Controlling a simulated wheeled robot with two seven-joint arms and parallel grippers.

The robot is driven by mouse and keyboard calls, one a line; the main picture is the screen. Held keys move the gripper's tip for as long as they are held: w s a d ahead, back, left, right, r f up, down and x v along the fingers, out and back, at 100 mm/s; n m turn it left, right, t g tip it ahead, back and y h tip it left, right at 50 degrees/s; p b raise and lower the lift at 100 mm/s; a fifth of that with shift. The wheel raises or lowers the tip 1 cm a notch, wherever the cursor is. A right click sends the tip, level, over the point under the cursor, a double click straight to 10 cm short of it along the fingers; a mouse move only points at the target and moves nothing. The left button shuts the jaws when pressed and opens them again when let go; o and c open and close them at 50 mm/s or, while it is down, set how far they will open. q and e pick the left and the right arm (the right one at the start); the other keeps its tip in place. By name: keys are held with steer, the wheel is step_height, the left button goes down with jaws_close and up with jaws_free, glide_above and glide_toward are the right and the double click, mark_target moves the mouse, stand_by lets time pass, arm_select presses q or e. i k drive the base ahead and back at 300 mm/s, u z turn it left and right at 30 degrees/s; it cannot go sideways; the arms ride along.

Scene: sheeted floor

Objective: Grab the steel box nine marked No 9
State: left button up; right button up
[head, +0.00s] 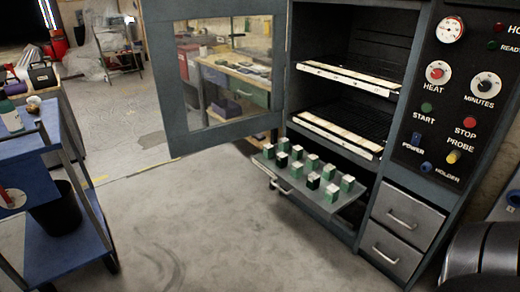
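No mark reading No 9 can be made out, so I cannot tell which thing is the steel box nine. Several small green and black boxes with pale tops stand in rows on a grey pull-out tray (346,212) low on the front of the oven cabinet. A green box (332,193) and a black box (313,181) stand near the tray's front right part. Any markings on them are too small to read. Neither of my grippers is in view.
The oven cabinet's windowed door (180,110) hangs open to the left, above and beside the tray. Two drawers (407,214) are shut below right of it. A blue cart (62,240) stands at left. The floor (190,220) between is clear.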

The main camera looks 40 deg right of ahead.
mark_target(282, 158)
steer(key=z, duration=0.65)
steer(key=i, duration=0.95)
steer(key=z, duration=0.9)
